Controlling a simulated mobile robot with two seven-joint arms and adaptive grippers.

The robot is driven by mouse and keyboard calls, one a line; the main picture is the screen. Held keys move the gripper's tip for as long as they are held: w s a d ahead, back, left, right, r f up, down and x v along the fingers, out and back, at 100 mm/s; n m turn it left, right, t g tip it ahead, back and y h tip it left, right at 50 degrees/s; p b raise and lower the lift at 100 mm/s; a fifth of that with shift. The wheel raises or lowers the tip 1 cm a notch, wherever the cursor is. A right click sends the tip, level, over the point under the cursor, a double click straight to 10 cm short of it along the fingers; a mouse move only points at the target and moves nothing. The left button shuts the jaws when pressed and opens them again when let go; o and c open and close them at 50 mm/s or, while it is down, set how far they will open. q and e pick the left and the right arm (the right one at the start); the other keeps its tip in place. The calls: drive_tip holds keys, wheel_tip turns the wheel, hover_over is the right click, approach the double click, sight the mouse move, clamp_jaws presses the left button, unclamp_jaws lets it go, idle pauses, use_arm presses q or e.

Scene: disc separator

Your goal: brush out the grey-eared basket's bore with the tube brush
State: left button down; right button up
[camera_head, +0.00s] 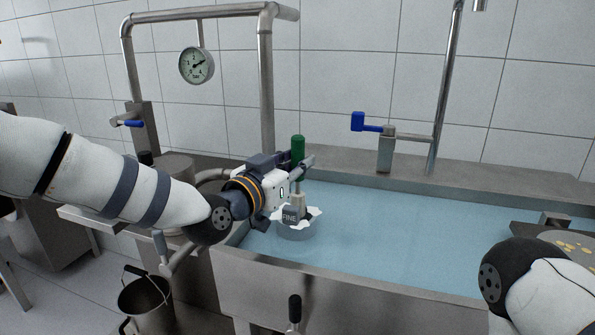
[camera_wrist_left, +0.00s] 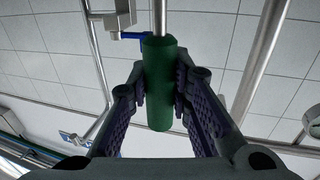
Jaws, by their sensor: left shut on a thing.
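My left gripper (camera_head: 303,164) is shut on the green handle (camera_head: 298,148) of the tube brush, above the front left of the sink. In the left wrist view the handle (camera_wrist_left: 158,75) sits between both fingers, with a metal rod running from its end. In the head view the brush points down, and its pale lower part (camera_head: 298,204) is at the middle of the basket. The basket (camera_head: 296,233) is a low round thing with a white jagged rim and a grey ear marked FINE (camera_head: 290,217). How deep the brush is in the bore is hidden. My right gripper is out of view.
The steel sink (camera_head: 350,299) holds blue water. A blue-handled tap (camera_head: 358,121) and a tall pipe stand behind it. A pipe frame with a gauge (camera_head: 196,66) stands at the left. A bucket (camera_head: 146,301) is on the floor. A dark plate (camera_head: 568,240) lies at the right.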

sight(297, 136)
use_arm(q)
wheel_tip(297, 136, up, 8)
drive_tip(key=shift+f+p, duration=0.2)
drive_tip(key=shift+p, duration=0.8)
drive_tip(key=shift+f, duration=0.1)
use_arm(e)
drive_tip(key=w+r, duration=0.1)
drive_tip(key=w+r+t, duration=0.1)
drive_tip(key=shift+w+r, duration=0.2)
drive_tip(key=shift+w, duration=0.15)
use_arm(q)
drive_tip(key=shift+f, duration=0.1)
